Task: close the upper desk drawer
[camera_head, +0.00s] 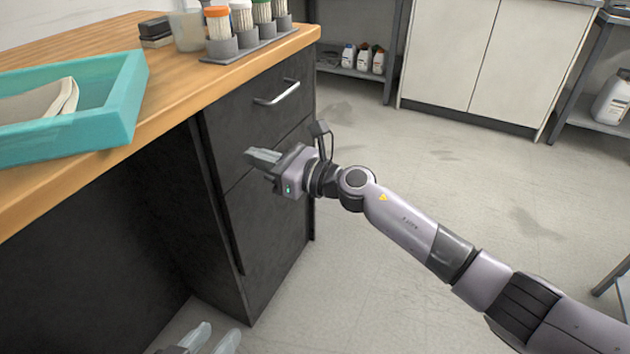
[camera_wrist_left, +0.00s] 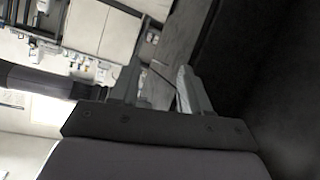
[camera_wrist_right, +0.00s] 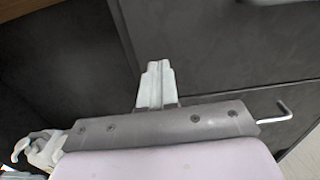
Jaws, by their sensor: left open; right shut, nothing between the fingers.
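The upper desk drawer (camera_head: 255,115) is the dark front just under the wooden top, with a silver bar handle (camera_head: 277,93). Its front looks about flush with the dark front below (camera_head: 265,225); I cannot make out any gap. My right gripper (camera_head: 263,156) is shut and empty, its fingertips close to the cabinet front near the seam below the upper drawer. Whether they touch is unclear. The right wrist view shows its closed fingers (camera_wrist_right: 156,72) against the dark fronts. My left gripper (camera_head: 212,341) is open and empty, low at the bottom edge by the cabinet's foot.
On the wooden desktop (camera_head: 185,90) are a teal tray (camera_head: 125,105), a tube rack (camera_head: 262,42) and a clear cup (camera_head: 187,32). The knee space left of the drawers is dark and open. The floor (camera_head: 450,190) to the right is clear. White cabinets (camera_head: 490,60) stand behind.

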